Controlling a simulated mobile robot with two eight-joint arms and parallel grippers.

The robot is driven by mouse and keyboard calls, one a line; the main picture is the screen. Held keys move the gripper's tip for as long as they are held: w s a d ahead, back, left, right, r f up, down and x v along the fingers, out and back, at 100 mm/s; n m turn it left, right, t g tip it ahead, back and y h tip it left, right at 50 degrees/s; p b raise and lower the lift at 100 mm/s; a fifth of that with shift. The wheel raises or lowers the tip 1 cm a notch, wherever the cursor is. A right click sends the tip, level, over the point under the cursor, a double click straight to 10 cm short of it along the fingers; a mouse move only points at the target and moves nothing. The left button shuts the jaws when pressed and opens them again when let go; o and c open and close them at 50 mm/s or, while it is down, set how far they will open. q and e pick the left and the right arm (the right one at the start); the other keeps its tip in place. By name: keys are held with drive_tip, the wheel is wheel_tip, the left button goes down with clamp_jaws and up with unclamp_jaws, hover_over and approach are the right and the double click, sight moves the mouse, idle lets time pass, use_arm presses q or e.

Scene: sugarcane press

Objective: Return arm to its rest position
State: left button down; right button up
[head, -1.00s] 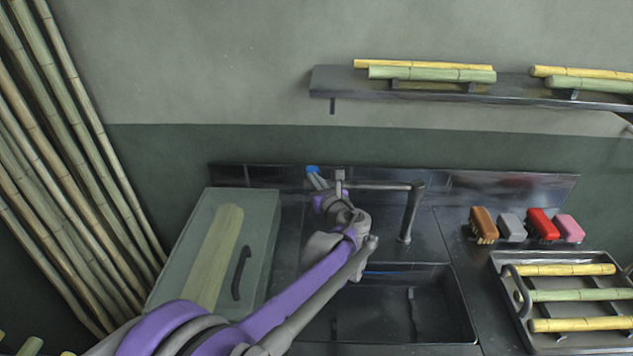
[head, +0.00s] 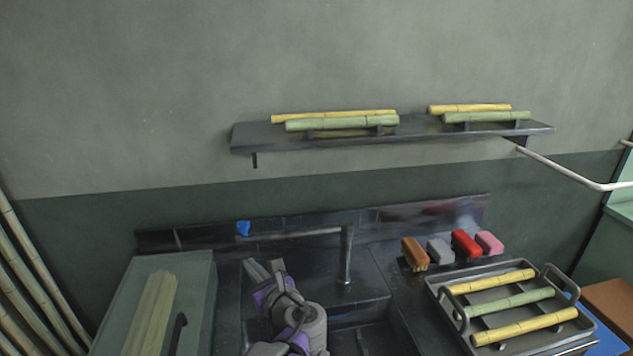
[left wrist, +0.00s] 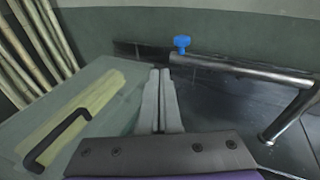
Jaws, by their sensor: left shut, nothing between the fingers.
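My left gripper (head: 262,268) is over the left part of the sink area, below and in front of the faucet (head: 345,255). It is shut with nothing in it. In the left wrist view its two grey fingers (left wrist: 160,82) lie side by side, pointing toward the back wall. They are apart from the blue faucet knob (left wrist: 182,43). My purple and grey left arm comes in from the bottom edge of the head view. My right gripper is in neither view.
A greenish clear-lidded box (head: 195,285) with a dark handle stands left of the sink. A wall shelf (head: 410,130) holds more cane. Tall canes (head: 30,265) lean at far left.

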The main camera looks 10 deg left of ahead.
use_arm(q)
drive_tip(key=s+a+f+n+g+h+p, duration=0.1)
drive_tip(key=s+a+f+n+g+h, duration=0.2)
drive_tip(key=s+n, duration=0.4)
drive_tip(key=s+a+f+n+g+h, duration=0.1)
drive_tip(key=s+f+n+g, duration=0.1)
drive_tip(key=s+f+n, duration=0.5)
drive_tip(key=s+d+f+n+h, duration=0.2)
drive_tip(key=s+d+n+h, duration=0.1)
drive_tip(key=s+n, duration=0.3)
drive_tip(key=s+d+f+n+g+h+p, duration=0.1)
drive_tip(key=s+d+f+n+h, duration=0.2)
drive_tip(key=s+d+n, duration=0.2)
drive_tip(key=s+n, duration=0.2)
drive_tip(key=shift+s+g+h+p, duration=0.3)
drive_tip(key=shift+s+h, duration=0.05)
drive_tip(key=shift+h, duration=0.05)
